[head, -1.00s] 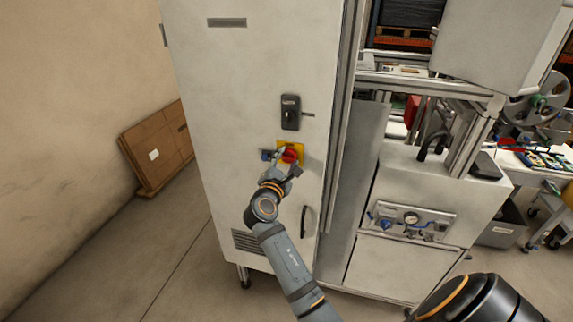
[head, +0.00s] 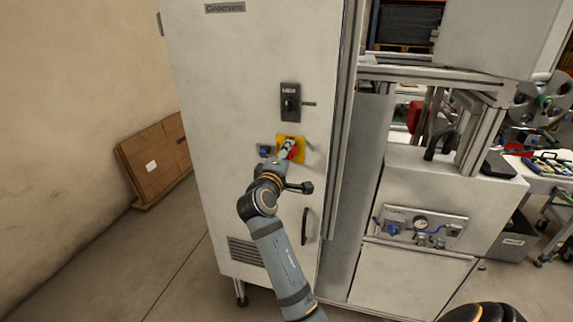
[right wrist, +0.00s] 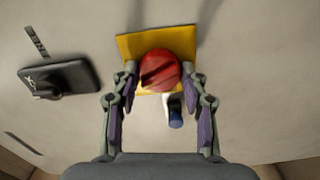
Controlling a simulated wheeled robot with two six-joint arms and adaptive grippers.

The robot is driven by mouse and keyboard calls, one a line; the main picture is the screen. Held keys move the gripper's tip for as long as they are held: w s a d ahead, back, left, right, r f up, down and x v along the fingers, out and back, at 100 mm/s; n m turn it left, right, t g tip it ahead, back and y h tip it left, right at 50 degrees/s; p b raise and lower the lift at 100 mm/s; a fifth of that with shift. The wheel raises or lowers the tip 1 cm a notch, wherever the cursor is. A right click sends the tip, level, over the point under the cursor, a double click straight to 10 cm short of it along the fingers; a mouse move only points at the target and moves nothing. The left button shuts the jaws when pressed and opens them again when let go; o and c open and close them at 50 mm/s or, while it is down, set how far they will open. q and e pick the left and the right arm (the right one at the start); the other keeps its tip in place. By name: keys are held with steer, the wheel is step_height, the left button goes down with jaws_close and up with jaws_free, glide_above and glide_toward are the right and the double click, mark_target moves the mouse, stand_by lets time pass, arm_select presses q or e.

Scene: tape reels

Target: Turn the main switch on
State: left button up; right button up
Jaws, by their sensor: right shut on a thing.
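The main switch is a red round knob (head: 292,149) on a yellow square plate (head: 290,140), on the front of a tall white cabinet (head: 255,60). In the right wrist view the red knob (right wrist: 160,70) sits on the yellow plate (right wrist: 128,46), with a dark diagonal band across its face. My right gripper (head: 286,153) is at the knob and partly hides it in the head view. In the right wrist view the fingers of my right gripper (right wrist: 159,86) stand on both sides of the knob, shut on it. My left gripper is not in view.
A black lock box (head: 290,102) with a lever is above the switch. A small blue-grey part (head: 264,150) sits left of it. A cabinet handle (head: 305,225) is below. A machine with a gauge panel (head: 420,226) stands right. A brown board (head: 155,160) leans on the left wall.

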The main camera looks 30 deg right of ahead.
steer(key=shift+r+m+b, duration=0.2)
steer(key=shift+m+b, duration=1.8)
steer(key=shift+m, duration=0.4)
steer(key=shift+r, duration=0.1)
steer(key=o, duration=1.1)
steer(key=shift+w+f, duration=0.1)
steer(key=shift+f, duration=0.1)
